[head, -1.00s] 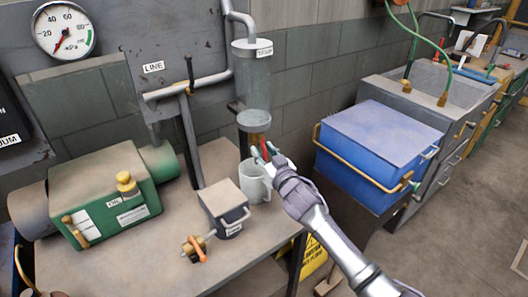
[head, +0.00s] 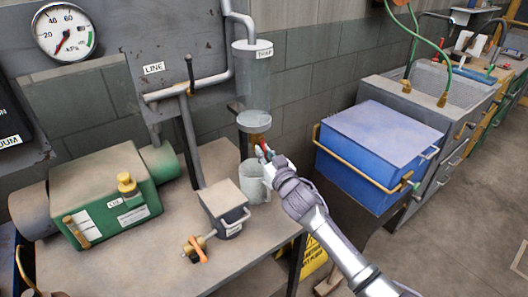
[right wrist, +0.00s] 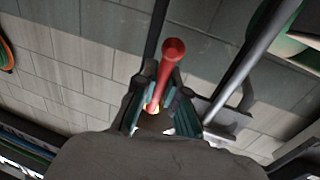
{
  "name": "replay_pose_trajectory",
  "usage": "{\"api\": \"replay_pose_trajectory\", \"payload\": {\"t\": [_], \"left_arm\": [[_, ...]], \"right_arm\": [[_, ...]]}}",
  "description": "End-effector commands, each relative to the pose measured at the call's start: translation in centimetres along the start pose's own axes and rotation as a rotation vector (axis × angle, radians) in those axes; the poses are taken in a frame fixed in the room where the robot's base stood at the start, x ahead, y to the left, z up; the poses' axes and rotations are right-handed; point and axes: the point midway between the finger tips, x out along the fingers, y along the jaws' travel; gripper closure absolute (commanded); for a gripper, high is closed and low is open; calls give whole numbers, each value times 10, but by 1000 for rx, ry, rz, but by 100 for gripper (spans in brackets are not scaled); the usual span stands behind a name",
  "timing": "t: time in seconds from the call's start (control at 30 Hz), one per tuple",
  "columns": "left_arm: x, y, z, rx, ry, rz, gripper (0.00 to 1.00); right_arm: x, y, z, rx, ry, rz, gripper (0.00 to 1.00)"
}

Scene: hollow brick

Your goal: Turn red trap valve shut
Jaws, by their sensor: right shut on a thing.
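The trap (head: 254,85) is a clear cylinder labelled TRAP, fixed to the wall, with a brass valve body (head: 256,138) under it. The red valve handle (head: 264,149) shows as a small red bit at my right gripper (head: 267,158). In the right wrist view the red handle (right wrist: 172,60) stands between the two fingers of my right gripper (right wrist: 161,105), which are shut on it. The fingers hide part of the handle and the valve. A pale mug (head: 254,181) stands on the bench below the valve.
The green pump (head: 105,195) and a small grey box (head: 224,207) with a brass and orange valve (head: 196,246) sit on the bench (head: 150,262). A blue box (head: 375,150) stands right of my right arm. A gauge (head: 64,31) hangs at upper left.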

Motion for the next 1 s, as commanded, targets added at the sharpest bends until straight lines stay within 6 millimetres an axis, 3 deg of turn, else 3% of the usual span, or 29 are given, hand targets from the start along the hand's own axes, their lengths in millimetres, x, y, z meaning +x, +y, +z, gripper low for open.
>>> {"api": "replay_pose_trajectory", "payload": {"t": [0.6,1.0], "left_arm": [[-52,-1,-5,0,1,0,100],[-73,-1,-7,0,1,0,100]], "right_arm": [[-4,-16,-8,471,-96,0,100],[-5,-24,-16,843,-168,-2,100]]}}
